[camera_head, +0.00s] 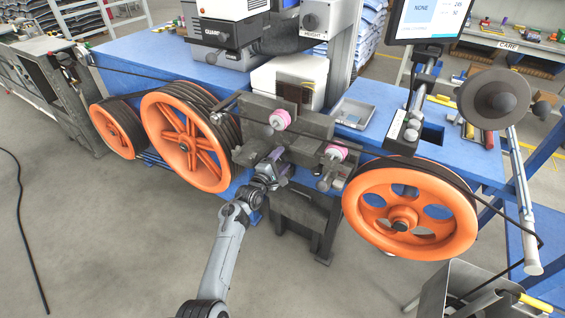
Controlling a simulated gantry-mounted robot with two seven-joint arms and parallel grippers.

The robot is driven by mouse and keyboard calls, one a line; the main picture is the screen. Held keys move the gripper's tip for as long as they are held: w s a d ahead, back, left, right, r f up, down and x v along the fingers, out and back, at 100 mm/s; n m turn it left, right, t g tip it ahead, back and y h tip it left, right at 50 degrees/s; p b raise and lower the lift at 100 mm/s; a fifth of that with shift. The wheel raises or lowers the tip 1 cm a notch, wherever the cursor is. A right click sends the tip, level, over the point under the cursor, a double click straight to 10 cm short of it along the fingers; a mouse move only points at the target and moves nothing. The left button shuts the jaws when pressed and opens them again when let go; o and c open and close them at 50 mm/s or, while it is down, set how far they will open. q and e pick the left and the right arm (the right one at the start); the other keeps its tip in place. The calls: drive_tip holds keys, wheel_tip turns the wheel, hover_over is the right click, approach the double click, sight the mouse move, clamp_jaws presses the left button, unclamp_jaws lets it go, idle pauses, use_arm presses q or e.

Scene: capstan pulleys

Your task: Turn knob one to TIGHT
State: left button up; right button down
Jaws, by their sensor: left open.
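Two pink, round knob-like parts sit on the dark grey block at the middle of the machine: an upper one (280,119) and a lower one (337,152) to its right. No number or TIGHT mark is legible on either, so I cannot tell which is knob one. My left gripper (277,160) is open in front of the dark block, below the upper pink part and left of the lower one. It appears apart from both. My right gripper is not in view.
Orange pulleys stand at the left (190,138) and right (408,210), with dark cable around them. A blue machine bed (150,55) lies behind. A black HEIGHT knob (310,22) is at the top. A round dark handwheel (493,97) stands at the right.

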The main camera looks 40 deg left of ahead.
use_arm(q)
drive_tip(key=shift+w, duration=0.5)
drive_tip(key=c, duration=1)
drive_tip(key=shift+c, duration=0.2)
